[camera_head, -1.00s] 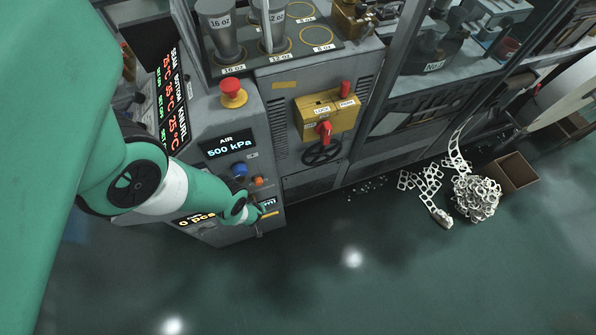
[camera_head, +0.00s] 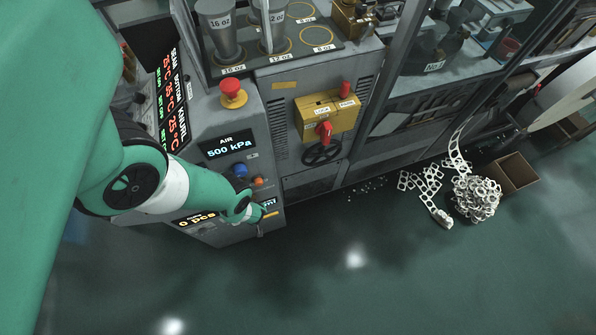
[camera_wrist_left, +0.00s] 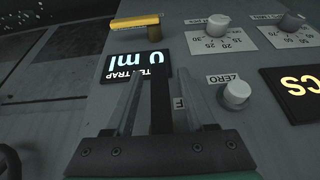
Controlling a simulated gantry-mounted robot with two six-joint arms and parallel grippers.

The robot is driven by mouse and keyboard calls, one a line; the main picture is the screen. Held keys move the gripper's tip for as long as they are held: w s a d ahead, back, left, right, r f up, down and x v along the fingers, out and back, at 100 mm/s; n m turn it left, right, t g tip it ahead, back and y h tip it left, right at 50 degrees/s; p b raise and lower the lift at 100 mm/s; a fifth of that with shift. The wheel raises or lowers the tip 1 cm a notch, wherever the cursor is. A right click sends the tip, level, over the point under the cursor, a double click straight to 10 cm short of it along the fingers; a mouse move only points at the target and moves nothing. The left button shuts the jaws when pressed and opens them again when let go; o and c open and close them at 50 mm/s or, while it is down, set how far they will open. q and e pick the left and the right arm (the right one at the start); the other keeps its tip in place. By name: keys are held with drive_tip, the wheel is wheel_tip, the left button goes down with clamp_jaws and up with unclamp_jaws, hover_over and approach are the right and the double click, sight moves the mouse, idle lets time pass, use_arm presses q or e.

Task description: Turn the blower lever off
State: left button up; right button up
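A small label (camera_wrist_left: 179,103) showing an "F" is partly hidden beside the right finger. In the head view my left gripper (camera_head: 262,211) is small and covers most of that panel area. My right gripper is not in view.
A yellow handle (camera_wrist_left: 135,21) sits beyond the water trap display. In the head view, a blue knob (camera_head: 240,170) and orange button (camera_head: 258,182) are above the gripper.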

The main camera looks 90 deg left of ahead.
use_arm(q)
drive_tip(key=p+v, duration=1.1)
drive_tip(key=shift+r, duration=0.3)
drive_tip(key=shift+d, duration=0.1)
